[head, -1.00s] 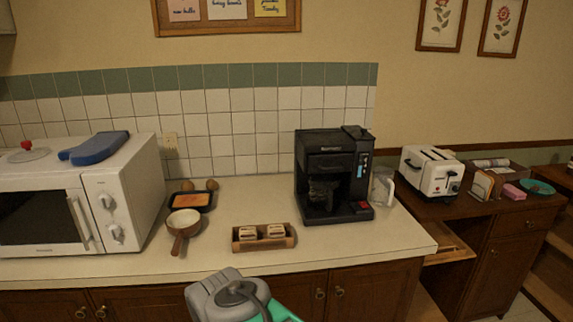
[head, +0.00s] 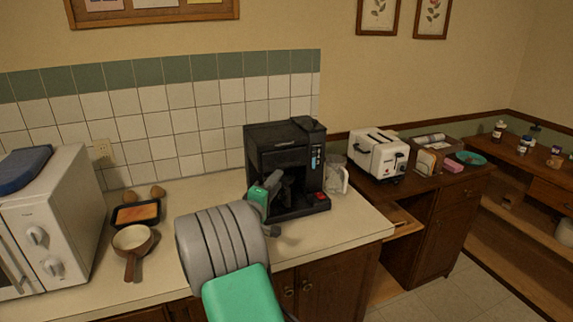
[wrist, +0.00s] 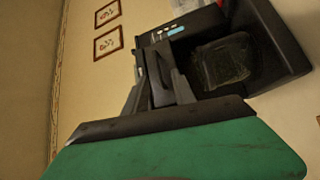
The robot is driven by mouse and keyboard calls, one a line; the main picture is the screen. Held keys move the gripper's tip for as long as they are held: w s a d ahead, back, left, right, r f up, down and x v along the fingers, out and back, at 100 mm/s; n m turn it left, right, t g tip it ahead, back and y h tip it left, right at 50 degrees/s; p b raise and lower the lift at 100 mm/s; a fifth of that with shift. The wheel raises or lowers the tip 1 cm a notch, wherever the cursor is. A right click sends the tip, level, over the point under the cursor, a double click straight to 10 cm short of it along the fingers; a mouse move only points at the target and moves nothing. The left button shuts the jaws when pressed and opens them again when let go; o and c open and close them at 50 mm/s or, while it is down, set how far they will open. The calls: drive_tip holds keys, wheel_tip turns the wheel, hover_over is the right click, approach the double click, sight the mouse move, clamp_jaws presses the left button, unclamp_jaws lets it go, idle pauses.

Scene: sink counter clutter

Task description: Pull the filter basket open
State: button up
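The black coffee machine (head: 285,140) stands on the counter, its front cavity partly covered by my arm in the head view. In the wrist view the machine (wrist: 262,35) appears turned on its side, with its button panel (wrist: 170,32) showing. I cannot clearly pick out the filter basket; it is dark on dark and partly behind my gripper. My gripper (head: 284,188) is at the front of the machine, below its top housing. Its dark fingers (wrist: 160,72) reach up to the machine in the wrist view. Whether they are shut or touch the basket is not clear.
A glass jug (head: 337,174) stands close to the machine's right side. A white toaster (head: 379,154) is on the lower cabinet further right. A pan (head: 132,239), a tray (head: 136,215) and the microwave (head: 50,225) are at the left.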

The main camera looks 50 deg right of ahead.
sight(288, 165)
drive_tip(key=p+x, duration=0.1)
drive_tip(key=x, duration=0.4)
drive_tip(key=p+x, duration=0.1)
drive_tip(key=x, duration=0.1)
drive_tip(key=shift+d+r+p, duration=0.3)
drive_tip(key=shift+r+p, duration=0.05)
drive_tip(key=shift+r, duration=0.05)
drive_tip(key=shift+d+f, duration=0.1)
drive_tip(key=shift+d, duration=0.05)
drive_tip(key=shift+c, duration=0.4)
clamp_jaws()
idle(0.4)
